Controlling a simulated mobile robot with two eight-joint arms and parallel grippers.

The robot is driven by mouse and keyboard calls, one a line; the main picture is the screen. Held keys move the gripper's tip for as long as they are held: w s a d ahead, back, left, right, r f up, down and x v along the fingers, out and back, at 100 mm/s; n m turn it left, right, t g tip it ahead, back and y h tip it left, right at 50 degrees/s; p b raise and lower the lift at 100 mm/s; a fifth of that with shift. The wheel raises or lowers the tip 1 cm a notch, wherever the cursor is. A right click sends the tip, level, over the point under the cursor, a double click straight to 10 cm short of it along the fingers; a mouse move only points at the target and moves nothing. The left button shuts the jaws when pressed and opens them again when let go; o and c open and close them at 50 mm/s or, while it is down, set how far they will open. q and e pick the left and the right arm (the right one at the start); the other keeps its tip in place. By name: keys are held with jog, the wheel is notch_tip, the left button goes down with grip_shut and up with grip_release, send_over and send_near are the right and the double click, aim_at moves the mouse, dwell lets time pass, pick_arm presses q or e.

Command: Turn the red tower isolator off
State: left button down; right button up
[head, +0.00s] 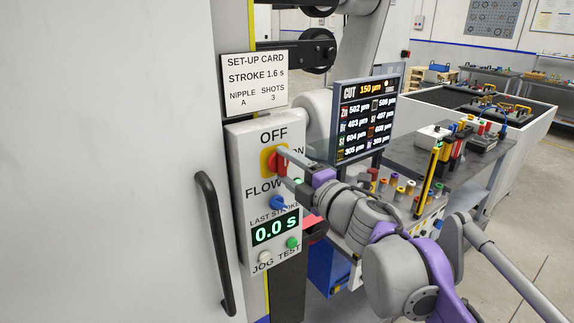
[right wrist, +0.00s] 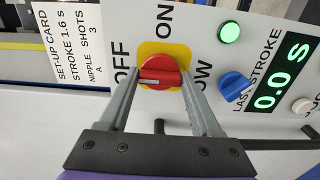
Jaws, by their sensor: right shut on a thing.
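The red isolator knob (head: 275,162) sits on a yellow plate (head: 266,153) on the white control panel (head: 236,180), below the word OFF. In the right wrist view the red knob (right wrist: 160,72) lies between my two fingers, and a white line on it lies toward the OFF side. ON is printed a quarter turn away, at the top of that view. My right gripper (head: 284,167) is shut on the knob; it also shows in the right wrist view (right wrist: 161,80). My left gripper is not in view.
Below the knob are a blue knob (head: 277,202), a display (head: 275,230) reading 0.0 s, and green and white buttons. A green lamp (right wrist: 229,32) is beside it. A black door handle (head: 215,240) is left of the panel. A screen (head: 365,118) stands to the right.

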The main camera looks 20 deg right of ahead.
dwell(0.5)
jog(key=o, duration=1.4)
jog(key=b+v, duration=0.1)
jog(key=v, duration=0.9)
jog(key=shift+s+d, duration=0.15)
jog(key=shift+s, duration=0.25)
